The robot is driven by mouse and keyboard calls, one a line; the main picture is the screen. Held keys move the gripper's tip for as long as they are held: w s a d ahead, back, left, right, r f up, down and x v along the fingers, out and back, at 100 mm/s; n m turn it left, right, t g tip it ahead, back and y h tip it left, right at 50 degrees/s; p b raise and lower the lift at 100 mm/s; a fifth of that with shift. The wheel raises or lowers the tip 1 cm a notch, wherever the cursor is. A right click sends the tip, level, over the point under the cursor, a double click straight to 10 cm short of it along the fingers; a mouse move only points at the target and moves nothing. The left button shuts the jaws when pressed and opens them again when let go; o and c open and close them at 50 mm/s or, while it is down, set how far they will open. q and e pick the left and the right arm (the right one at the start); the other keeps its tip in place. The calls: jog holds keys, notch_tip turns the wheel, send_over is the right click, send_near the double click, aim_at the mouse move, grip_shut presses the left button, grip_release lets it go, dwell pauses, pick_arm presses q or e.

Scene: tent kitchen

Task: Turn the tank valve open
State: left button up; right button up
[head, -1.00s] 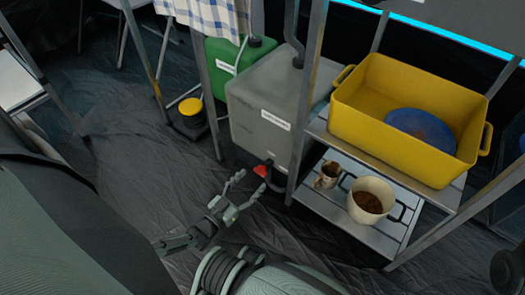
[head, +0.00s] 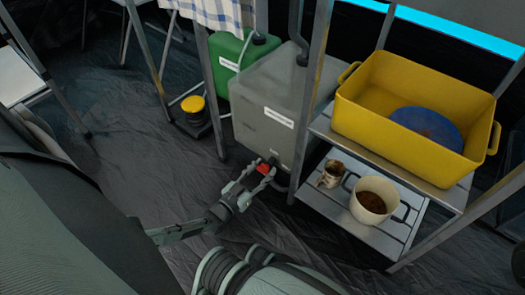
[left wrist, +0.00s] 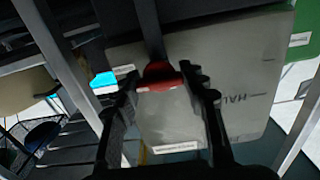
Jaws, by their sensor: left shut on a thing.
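The grey tank (head: 268,105) stands on the floor beside the metal shelf, with a white label on its side. Its red valve handle (head: 264,168) sits low on the tank's front. My left gripper (head: 258,176) reaches it from the lower left, with its fingers on either side of the handle and shut on it. In the left wrist view the red handle (left wrist: 160,76) lies between the two dark fingers, against the grey tank wall (left wrist: 215,75). The fingers hide part of the handle. My right gripper is not in view.
A shelf at the right holds a yellow tub (head: 405,125) with a blue plate (head: 427,125) inside. A green canister (head: 230,62) stands behind the tank. The dark floor at left is mostly clear.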

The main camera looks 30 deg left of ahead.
pick_arm(q)
jog(key=shift+c, duration=1.4)
jog(key=n, duration=0.3)
jog(key=shift+n, duration=0.4)
jog(key=n, duration=0.4)
jog(key=shift+a+n, duration=0.1)
jog(key=shift+n, duration=0.2)
jog(key=n, duration=0.6)
jog(key=shift+f, duration=0.15)
jog(key=shift+n, duration=1.9)
